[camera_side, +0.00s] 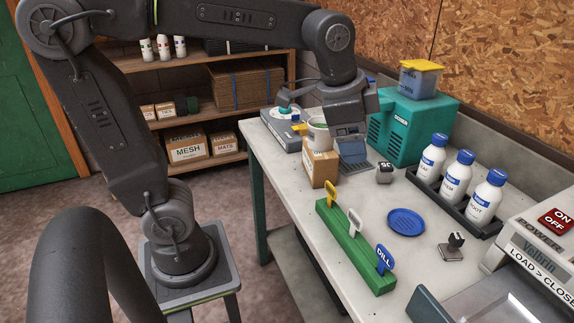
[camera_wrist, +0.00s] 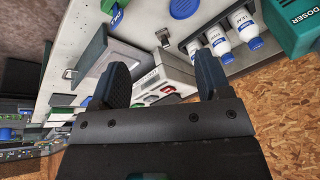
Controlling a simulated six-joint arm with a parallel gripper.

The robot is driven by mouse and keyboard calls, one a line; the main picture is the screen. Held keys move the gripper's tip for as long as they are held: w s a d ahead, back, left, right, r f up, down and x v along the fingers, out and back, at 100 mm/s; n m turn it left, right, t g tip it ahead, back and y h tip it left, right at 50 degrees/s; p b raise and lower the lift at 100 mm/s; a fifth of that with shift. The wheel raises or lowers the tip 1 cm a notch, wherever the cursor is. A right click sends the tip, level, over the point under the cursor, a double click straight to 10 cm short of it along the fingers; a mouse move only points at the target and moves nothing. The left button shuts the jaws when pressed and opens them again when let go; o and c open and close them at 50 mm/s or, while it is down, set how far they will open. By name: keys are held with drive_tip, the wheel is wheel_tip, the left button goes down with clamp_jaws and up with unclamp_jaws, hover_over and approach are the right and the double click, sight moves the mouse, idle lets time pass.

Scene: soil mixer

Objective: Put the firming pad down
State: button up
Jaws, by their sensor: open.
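A small square metal pad with a black knob, which looks like the firming pad (camera_side: 452,246), sits flat on the bench near the front right in the side view. It stands apart from the blue round mat (camera_side: 406,222). My gripper (camera_side: 347,125) is up over the far part of the bench, well away from the pad. In the wrist view the two dark fingers of my gripper (camera_wrist: 162,70) are spread wide with nothing between them.
A cardboard box (camera_side: 320,163) and a white pot (camera_side: 319,133) stand close to my gripper. The teal doser (camera_side: 412,125) and white bottles in a black rack (camera_side: 428,185) line the back. A green label stand (camera_side: 352,245) lies along the front. A white machine (camera_side: 545,235) stands at right.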

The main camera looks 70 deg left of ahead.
drive_tip(key=s+a+f+n, duration=0.1)
drive_tip(key=s+f+n, duration=0.1)
drive_tip(key=s, duration=0.3)
drive_tip(key=s+a+f+n+t, duration=0.1)
drive_tip(key=s+f+n, duration=0.1)
drive_tip(key=s+n, duration=0.2)
drive_tip(key=shift+s+a+f+n+t, duration=0.2)
drive_tip(key=shift+s+f+n+t, duration=0.15)
drive_tip(key=shift+s, duration=0.7)
